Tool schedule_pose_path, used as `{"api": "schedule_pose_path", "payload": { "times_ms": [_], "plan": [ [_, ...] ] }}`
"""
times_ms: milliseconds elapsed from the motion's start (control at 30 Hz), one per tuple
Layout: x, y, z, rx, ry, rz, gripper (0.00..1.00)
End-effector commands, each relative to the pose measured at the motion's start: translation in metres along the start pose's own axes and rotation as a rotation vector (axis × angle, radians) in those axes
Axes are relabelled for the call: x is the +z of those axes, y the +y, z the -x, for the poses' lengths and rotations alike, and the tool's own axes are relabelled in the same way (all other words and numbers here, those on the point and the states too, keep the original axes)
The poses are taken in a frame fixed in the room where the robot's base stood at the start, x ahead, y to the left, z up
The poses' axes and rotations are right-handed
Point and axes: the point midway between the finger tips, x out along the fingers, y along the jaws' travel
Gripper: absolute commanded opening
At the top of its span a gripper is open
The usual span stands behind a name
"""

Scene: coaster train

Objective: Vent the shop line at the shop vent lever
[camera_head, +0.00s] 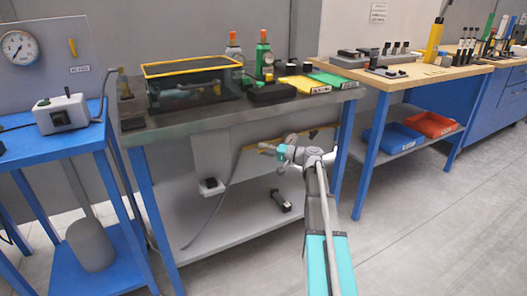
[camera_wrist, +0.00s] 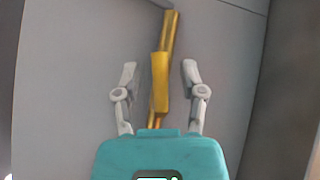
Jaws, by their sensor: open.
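My gripper (camera_head: 268,149) reaches in under the middle workbench, in front of a grey panel. In the wrist view my gripper (camera_wrist: 158,78) is open, with one grey finger on each side of a yellow bar (camera_wrist: 160,80). The bar has a thicker middle part and thinner ends, and I see no finger touching it. In the head view parts of a yellow bar (camera_head: 246,148) show behind my gripper; my arm hides the rest. A smaller yellow lever (camera_head: 72,47) stands upright on the grey gauge panel at the left, above a label too small to read.
A round gauge (camera_head: 19,47) is on the left panel, above a grey box (camera_head: 61,114). The middle workbench (camera_head: 185,125) overhangs my gripper; its lower shelf (camera_head: 225,235) holds a small dark object (camera_head: 281,200). A hose hangs left of my gripper. The front floor is clear.

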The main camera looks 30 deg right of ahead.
Motion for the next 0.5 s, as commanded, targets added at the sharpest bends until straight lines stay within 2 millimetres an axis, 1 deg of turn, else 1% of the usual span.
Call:
{"api": "schedule_pose_path", "payload": {
  "times_ms": [267,300,367,500],
  "plan": [
    [0.0,0.0,-0.001,0.0,0.0,0.0,0.53],
    [0.0,0.0,-0.001,0.0,0.0,0.0,0.51],
    [0.0,0.0,-0.001,0.0,0.0,0.0,0.4],
    [0.0,0.0,-0.0009,0.0,0.0,0.0,0.14]
  ]
}}
